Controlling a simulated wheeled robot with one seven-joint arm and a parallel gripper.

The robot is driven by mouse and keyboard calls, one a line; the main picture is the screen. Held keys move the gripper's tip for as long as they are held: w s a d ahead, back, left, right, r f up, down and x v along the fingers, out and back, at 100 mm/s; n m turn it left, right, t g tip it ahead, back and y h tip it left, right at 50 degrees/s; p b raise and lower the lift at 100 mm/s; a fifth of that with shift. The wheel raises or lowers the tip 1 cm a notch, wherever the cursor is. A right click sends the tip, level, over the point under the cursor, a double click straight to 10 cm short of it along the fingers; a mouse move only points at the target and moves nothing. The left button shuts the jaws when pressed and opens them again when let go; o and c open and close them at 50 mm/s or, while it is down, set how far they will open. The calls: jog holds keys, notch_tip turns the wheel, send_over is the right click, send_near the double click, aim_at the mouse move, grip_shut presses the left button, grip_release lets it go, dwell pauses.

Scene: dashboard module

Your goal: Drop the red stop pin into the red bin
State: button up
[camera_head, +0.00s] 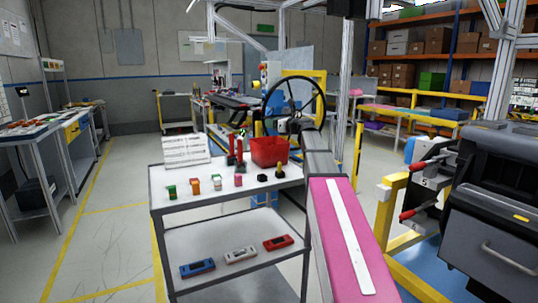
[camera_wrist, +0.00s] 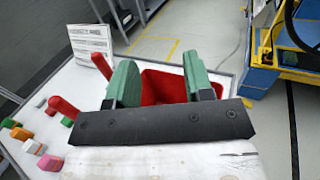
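Two red pin-like shapes, one (camera_wrist: 101,64) and another (camera_wrist: 62,107), show beside my left finger in the wrist view; which is the stop pin I cannot tell. The red bin (camera_head: 270,151) stands just right of the pins; in the wrist view the bin (camera_wrist: 165,86) shows behind and between my green fingers. My gripper (camera_wrist: 160,80) is open, with a clear gap and nothing held. In the head view I cannot make out its fingers.
The cart's top shelf (camera_head: 215,193) also holds small green, orange, pink and black pieces and a yellow-topped piece (camera_head: 280,171). A white sheet (camera_head: 186,151) stands at the back left. The lower shelf (camera_head: 220,277) holds blue, grey and red devices. A steering wheel (camera_head: 269,102) rises behind.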

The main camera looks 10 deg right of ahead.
jog(key=v, duration=1.1)
